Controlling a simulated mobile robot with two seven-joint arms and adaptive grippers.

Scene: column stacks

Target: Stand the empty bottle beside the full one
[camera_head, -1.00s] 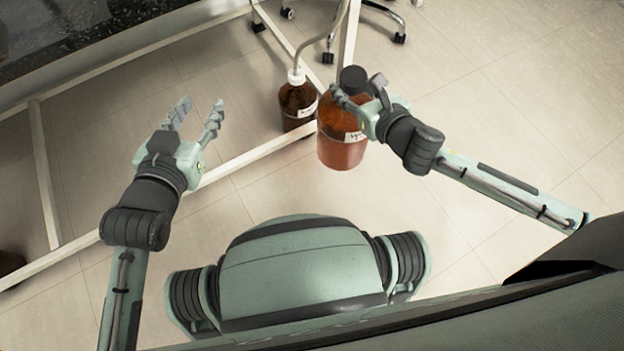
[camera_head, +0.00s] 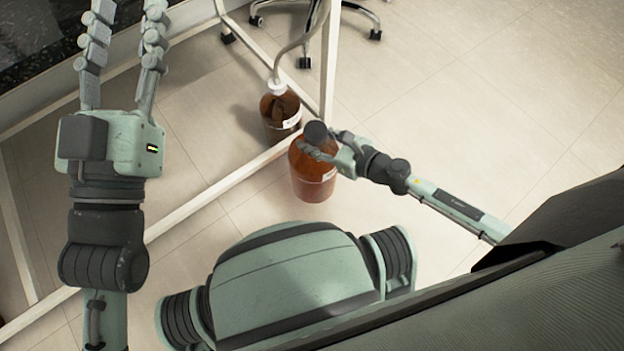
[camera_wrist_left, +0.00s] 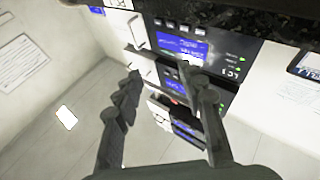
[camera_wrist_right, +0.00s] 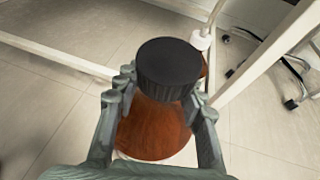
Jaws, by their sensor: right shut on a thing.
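A brown bottle with a black cap (camera_head: 312,179) is in the middle of the head view. My right gripper (camera_head: 328,150) is shut on it around the neck, just under the cap; the right wrist view shows the bottle (camera_wrist_right: 153,132) between both fingers. The bottle looks upright; whether its base touches the floor I cannot tell. A second brown bottle (camera_head: 281,112), with a white cap and a tube in it, stands on the floor just behind and to the left. My left gripper (camera_head: 124,45) is raised at the upper left, open and empty.
A white frame rail (camera_head: 225,186) runs along the floor beside the bottles, with an upright post (camera_head: 330,60) behind them. Wheeled chair legs (camera_head: 305,45) are at the back. Instruments with blue displays (camera_wrist_left: 183,47) face the left wrist camera. Floor at right is clear.

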